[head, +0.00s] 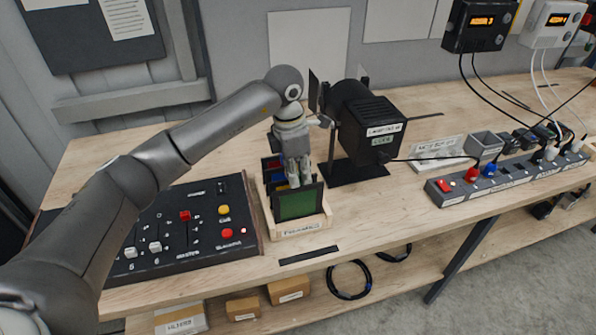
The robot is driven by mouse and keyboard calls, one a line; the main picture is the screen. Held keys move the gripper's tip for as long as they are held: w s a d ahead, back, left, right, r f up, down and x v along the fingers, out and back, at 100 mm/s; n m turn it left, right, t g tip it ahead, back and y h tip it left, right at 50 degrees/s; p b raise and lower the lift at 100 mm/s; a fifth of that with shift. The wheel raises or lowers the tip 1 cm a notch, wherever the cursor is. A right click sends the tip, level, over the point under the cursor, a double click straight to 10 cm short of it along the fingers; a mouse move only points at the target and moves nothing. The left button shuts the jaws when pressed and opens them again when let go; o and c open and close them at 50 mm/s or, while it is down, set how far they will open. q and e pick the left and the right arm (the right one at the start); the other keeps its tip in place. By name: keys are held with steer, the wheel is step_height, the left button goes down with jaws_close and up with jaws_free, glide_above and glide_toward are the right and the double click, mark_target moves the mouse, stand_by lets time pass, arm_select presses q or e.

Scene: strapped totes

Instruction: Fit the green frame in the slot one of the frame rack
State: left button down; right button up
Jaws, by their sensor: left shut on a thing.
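The green frame (297,204) is a dark-edged square with a green pane. It stands near upright at the front end of the wooden frame rack (303,228). My left gripper (299,184) comes down from above and is shut on its top edge. Whether the frame's lower edge is seated in a slot or just above it, I cannot tell. A red frame (272,163) and a blue frame (275,179) show behind it in the rack, partly hidden by my gripper. The slot numbers cannot be read. My right gripper is not in view.
A black control panel (185,226) with sliders and buttons lies left of the rack. A black lamp (368,125) on a dark base stands close behind right. A power strip (507,176) lies at right. Bare table (385,225) is free right of the rack.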

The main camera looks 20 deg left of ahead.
arm_select(q)
steer(key=shift+f+b, duration=0.55)
steer(key=shift+f, duration=0.15)
steer(key=c, duration=1.3)
jaws_free()
steer(key=shift+r, duration=0.1)
